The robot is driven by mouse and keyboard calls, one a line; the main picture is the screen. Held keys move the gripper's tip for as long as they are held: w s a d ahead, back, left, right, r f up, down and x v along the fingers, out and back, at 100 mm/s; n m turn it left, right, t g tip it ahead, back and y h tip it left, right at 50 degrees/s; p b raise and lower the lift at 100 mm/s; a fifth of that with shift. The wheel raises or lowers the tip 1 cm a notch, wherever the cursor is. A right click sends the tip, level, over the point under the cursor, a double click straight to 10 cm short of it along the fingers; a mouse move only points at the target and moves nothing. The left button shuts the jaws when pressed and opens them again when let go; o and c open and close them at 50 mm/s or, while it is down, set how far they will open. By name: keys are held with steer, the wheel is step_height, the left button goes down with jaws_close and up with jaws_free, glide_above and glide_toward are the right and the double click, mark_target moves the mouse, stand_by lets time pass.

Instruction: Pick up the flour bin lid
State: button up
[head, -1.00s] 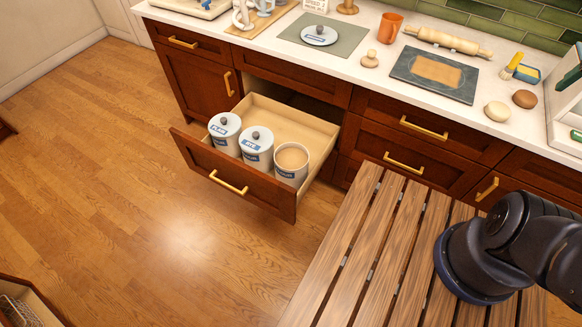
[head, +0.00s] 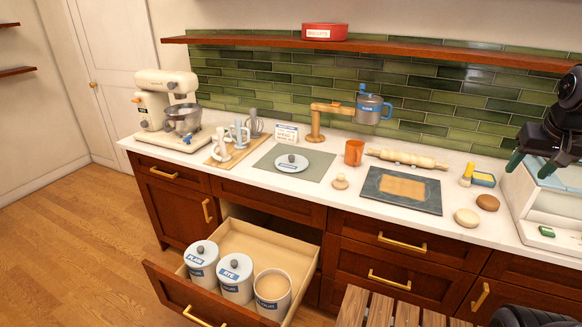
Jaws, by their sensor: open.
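A round white lid (head: 292,166) with a grey knob and a blue label lies flat on a grey-green mat (head: 262,163) on the counter. In the open drawer (head: 290,238), an open bin (head: 271,300) shows pale flour and has no lid on it. Two lidded bins, PLAIN (head: 202,268) and RYE (head: 236,284), stand beside it. My gripper (head: 531,168) is at the far right in the head view, above the counter's right end, open and pointing down. It is far from the lid, and nothing shows between its fingers.
A wooden stand holding a blue-grey jug (head: 369,108), an orange cup (head: 354,152), a rolling pin (head: 407,159) and a dark slate (head: 402,190) lie right of the lid. A shelf (head: 390,47) runs above.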

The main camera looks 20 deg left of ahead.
steer(key=w+a+r+n, duration=0.1)
steer(key=w+a+r, duration=0.1)
steer(key=w+a, duration=0.85)
steer(key=w+a+r+n, duration=0.1)
steer(key=w+a+r, duration=0.1)
steer(key=w+a, duration=0.85)
steer(key=n+g+y, duration=0.1)
steer(key=n, duration=0.1)
glide_above(292, 156)
steer(key=s+d, duration=0.1)
steer(key=s, duration=0.2)
step_height(292, 156, down, 22)
steer(key=x, duration=1)
steer(key=shift+s+f, duration=0.1)
steer(key=shift+f, duration=0.1)
steer(key=shift+c, duration=0.2)
jaws_close()
